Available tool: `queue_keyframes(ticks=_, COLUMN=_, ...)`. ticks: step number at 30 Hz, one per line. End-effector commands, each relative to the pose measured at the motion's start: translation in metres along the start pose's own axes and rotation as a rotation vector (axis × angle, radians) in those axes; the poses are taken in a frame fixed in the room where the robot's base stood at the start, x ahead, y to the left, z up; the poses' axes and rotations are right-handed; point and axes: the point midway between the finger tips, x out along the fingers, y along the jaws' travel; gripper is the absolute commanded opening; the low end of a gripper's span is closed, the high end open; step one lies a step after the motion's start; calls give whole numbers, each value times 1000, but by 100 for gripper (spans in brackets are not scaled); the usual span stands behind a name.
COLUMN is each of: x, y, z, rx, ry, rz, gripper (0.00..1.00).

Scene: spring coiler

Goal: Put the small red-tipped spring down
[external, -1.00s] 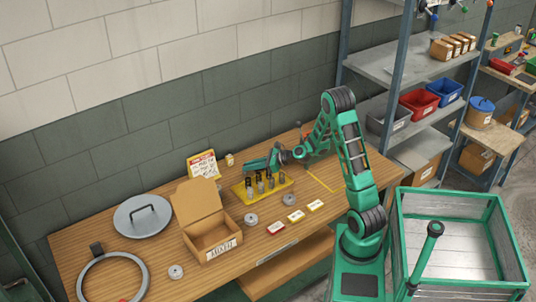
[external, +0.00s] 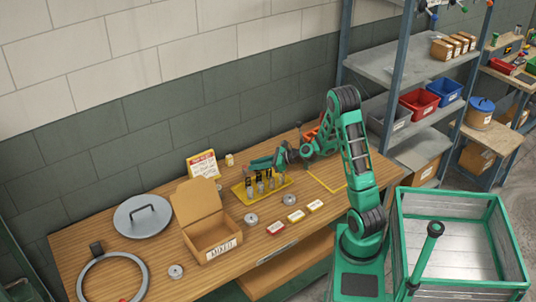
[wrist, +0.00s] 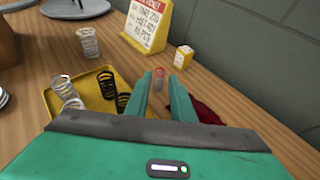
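The small red-tipped spring (wrist: 158,76) shows in the wrist view, upright between and just beyond my fingertips. My gripper (wrist: 160,82) is open, with a visible gap on each side of the spring. The spring appears to stand on the wooden table, but its base is hard to make out. In the external view my gripper (external: 262,163) is low over the back of the table, behind the yellow tray (external: 237,191). The spring cannot be made out there.
Several silver and black springs stand in the yellow tray, left of my fingers. A dark red cloth (wrist: 206,112) lies right. An open cardboard box (external: 212,240) is farther left.

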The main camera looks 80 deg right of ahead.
Motion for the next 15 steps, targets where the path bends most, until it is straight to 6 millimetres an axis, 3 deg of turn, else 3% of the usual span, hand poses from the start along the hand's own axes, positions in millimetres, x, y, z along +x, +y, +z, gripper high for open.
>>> queue_keyframes(ticks=6, x=-32, y=-1, z=0, rx=0, ry=0, rz=-3, gripper=22)
queue_keyframes(ticks=15, x=-44, y=0, z=0, rx=0, ry=0, rz=0, gripper=22)
